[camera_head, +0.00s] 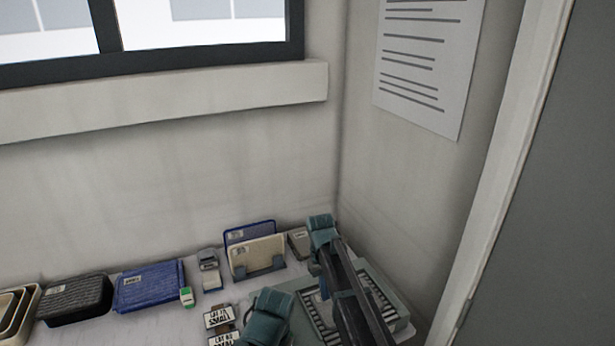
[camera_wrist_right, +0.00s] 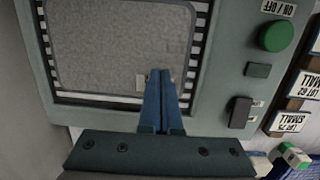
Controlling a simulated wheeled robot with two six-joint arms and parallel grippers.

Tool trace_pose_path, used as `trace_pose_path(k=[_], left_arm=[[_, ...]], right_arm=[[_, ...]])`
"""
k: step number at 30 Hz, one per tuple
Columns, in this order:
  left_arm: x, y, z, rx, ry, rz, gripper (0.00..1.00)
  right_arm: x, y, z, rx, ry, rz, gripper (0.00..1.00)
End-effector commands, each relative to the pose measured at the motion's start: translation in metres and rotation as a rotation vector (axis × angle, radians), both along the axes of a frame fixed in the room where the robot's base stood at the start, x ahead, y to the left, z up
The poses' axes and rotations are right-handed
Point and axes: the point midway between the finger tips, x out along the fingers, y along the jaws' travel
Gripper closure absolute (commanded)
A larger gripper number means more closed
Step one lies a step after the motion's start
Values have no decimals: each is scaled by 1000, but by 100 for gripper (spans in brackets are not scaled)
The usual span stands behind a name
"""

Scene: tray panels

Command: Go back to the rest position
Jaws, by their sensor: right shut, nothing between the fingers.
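My right gripper (camera_wrist_right: 160,74) shows in the right wrist view with its two blue fingers together and nothing between them. The fingertips overlap the grey speckled surface of a machine (camera_wrist_right: 110,45) in that view; I cannot tell how far above it they are. In the head view my right arm reaches in from the bottom right over the same machine (camera_head: 397,320). Its teal joints and dark links cover much of the machine, and the fingers cannot be made out there. My left gripper is in neither view.
A green button (camera_wrist_right: 275,36) sits on the machine's panel. Label cards (camera_head: 219,316) lie left of the machine. Behind stand a cream panel in a holder (camera_head: 258,252), a blue tray (camera_head: 150,284) and a black tray (camera_head: 75,298). Walls close off the back and right.

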Motion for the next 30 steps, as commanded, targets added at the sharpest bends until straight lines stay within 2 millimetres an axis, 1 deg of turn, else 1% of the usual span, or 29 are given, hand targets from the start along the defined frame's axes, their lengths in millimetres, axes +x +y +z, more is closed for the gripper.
trace_pose_path(k=[1, 2, 3, 5, 6, 9, 12, 15, 17, 30], left_arm=[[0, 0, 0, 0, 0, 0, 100], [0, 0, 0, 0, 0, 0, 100], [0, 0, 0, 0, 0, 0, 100], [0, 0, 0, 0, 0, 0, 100], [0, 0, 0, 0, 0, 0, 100], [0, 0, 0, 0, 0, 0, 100], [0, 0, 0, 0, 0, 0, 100], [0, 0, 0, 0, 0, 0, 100], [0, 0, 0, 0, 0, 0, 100], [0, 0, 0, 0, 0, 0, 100]], right_arm=[[-47, 7, 0, -6, -12, 5, 100], [-64, 10, 0, -10, -19, 4, 100], [-86, 15, 0, -13, -29, 3, 100], [-117, 20, -1, -18, -43, 1, 100], [-137, 23, -1, -21, -51, 1, 100], [-178, 26, -1, -27, -74, -3, 100], [-207, 28, -1, -31, -88, -6, 100], [-221, 29, -1, -33, -97, -7, 100], [-223, 29, -1, -33, -101, -8, 100], [-222, 30, -1, -32, -100, -9, 100]])
